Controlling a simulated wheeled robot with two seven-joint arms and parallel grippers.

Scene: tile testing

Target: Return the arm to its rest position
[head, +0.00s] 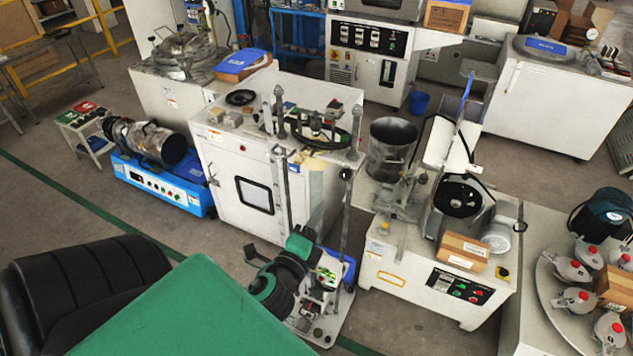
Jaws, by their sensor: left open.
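I cannot make out either of my grippers or my arms in the head view. A black, ribbed padded shape that looks like a chair (85,290) fills the lower left. A flat green surface (200,312) lies beside it at the bottom edge. I see nothing held above either of them.
A green and black motor machine (290,280) stands on the floor at the centre. Behind it is a white cabinet (240,190). A white machine with a black wheel (440,285) and a round table with red-capped jars (545,300) are at right. Open floor (60,200) shows at left.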

